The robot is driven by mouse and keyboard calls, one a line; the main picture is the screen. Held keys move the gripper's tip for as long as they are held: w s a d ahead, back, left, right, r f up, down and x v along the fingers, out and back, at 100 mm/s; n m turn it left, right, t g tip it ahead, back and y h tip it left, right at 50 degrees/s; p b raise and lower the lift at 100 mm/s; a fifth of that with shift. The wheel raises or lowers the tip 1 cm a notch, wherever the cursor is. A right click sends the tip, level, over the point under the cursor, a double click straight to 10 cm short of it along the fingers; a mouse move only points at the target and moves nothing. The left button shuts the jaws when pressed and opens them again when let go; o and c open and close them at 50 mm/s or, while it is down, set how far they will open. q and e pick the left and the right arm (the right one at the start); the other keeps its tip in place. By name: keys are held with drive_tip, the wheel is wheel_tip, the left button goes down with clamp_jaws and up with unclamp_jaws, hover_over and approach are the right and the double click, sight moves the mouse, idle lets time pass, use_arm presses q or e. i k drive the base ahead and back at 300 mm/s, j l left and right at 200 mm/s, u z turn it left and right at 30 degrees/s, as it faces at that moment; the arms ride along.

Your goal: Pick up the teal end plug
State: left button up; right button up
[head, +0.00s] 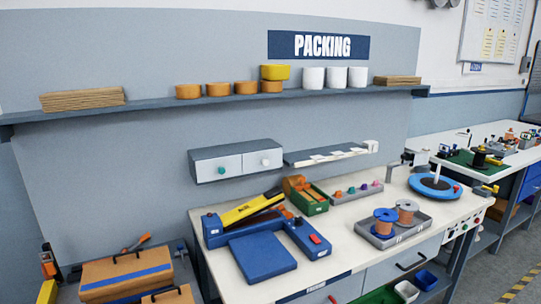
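Several small coloured pieces stand in a row on a narrow grey tray (357,198) at the back of the packing bench. A teal knob (221,170) also shows on a grey drawer box (238,145) on the wall. Neither of my grippers is in view.
A green bin (312,207) stands left of the row, beside a blue tape machine (262,255). A grey tray (390,241) with two spools lies in front. A blue disc with an upright post (435,185) stands at the right. Wall shelves overhang the bench.

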sight(351, 191)
drive_tip(key=l+z, duration=0.1)
drive_tip(key=l, duration=0.3)
drive_tip(key=i+l+z, duration=0.1)
drive_tip(key=l, duration=0.3)
drive_tip(key=i+l+z, duration=0.1)
drive_tip(key=l, duration=0.3)
drive_tip(key=i+l+z, duration=0.1)
drive_tip(key=l, duration=0.3)
drive_tip(key=i+l+z, duration=0.1)
drive_tip(key=l, duration=0.25)
drive_tip(key=i+l+z, duration=0.1)
drive_tip(key=l, duration=0.3)
drive_tip(key=i+l+z, duration=0.1)
drive_tip(key=l, duration=0.25)
drive_tip(key=i+l+z, duration=0.1)
drive_tip(key=l, duration=0.25)
drive_tip(key=i, duration=0.1)
